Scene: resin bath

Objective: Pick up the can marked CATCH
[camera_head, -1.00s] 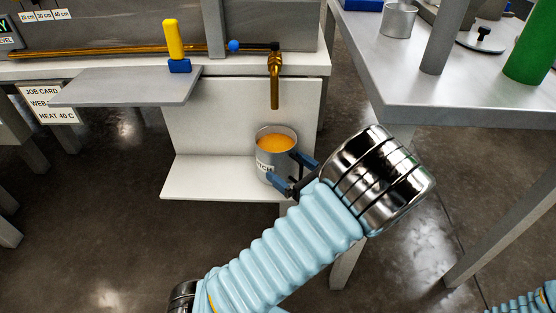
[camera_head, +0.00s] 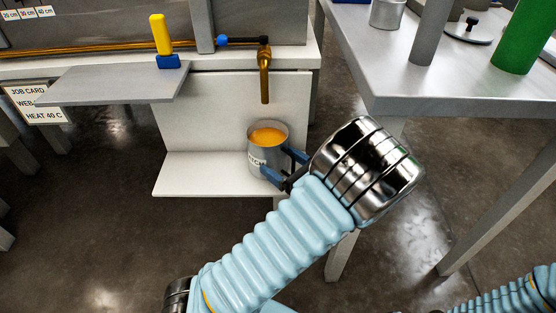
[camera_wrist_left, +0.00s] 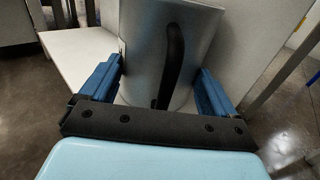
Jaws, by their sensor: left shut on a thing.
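The metal can (camera_head: 256,149) holds orange liquid and carries a white label, partly hidden, with letters ending in "TCH". It is upright at the low white shelf (camera_head: 195,177), below the brass spout (camera_head: 264,78). My left gripper (camera_head: 285,168) is shut on the can, a blue finger on either side. In the left wrist view the can (camera_wrist_left: 150,50) shows its grey wall and a dark handle (camera_wrist_left: 172,65) between the fingers (camera_wrist_left: 158,90). I cannot tell whether the can's base touches the shelf. Part of my right arm shows at lower right; its gripper is out of view.
A grey side shelf (camera_head: 110,84) holds a yellow-handled blue block (camera_head: 162,42). A job card (camera_head: 36,103) hangs at the left. A grey table (camera_head: 450,85) at the right bears a metal cup (camera_head: 388,13) and a green cylinder (camera_head: 517,40).

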